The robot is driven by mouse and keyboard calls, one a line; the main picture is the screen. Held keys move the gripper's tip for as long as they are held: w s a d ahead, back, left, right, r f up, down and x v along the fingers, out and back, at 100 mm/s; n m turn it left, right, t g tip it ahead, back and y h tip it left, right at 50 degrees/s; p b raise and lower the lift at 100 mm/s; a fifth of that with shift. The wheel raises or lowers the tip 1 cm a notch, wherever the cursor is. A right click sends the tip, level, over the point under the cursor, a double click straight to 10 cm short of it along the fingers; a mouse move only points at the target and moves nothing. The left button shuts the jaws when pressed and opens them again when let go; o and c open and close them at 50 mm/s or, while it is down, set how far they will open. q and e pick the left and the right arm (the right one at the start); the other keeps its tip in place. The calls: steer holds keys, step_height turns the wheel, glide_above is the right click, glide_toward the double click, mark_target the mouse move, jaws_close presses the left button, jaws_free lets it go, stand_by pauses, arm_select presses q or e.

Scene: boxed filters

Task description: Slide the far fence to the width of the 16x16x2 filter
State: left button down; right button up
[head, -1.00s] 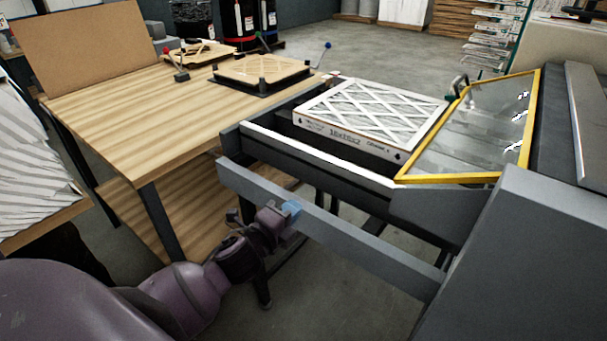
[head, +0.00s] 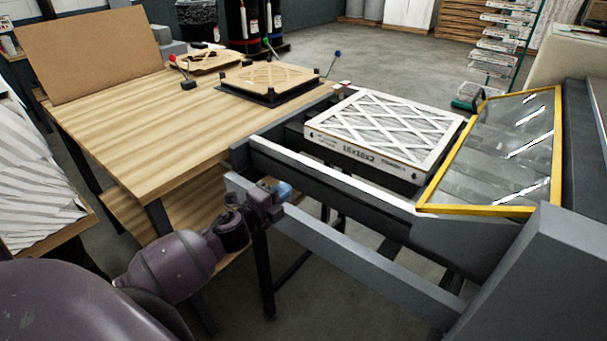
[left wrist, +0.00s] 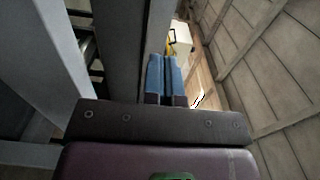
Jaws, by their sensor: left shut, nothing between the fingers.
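The white filter (head: 385,128) printed 16x16x2 lies flat on the infeed of the grey machine, with a lattice top. A light-edged near rail (head: 330,180) runs along the infeed's near side. I cannot clearly make out the far fence; a dark green handle (head: 466,104) shows beyond the filter's right corner. My left gripper (head: 284,190), with blue fingertips, is shut and empty. It is on the near side of the infeed, by the lower grey bar (head: 345,250), apart from the filter. Its shut blue fingers (left wrist: 165,78) show beside a grey beam in the left wrist view. My right gripper is not in view.
A yellow-framed clear guard (head: 500,150) covers the machine right of the filter. A wooden table (head: 160,125) with a clamp fixture (head: 268,85) adjoins the infeed on the left. The grey machine housing (head: 545,270) fills the lower right.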

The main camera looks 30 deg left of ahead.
mark_target(309, 171)
arm_select(q)
steer(key=w, duration=0.7)
steer(key=shift+w+d, duration=0.25)
steer(key=shift+d, duration=0.05)
steer(key=shift+w, duration=0.45)
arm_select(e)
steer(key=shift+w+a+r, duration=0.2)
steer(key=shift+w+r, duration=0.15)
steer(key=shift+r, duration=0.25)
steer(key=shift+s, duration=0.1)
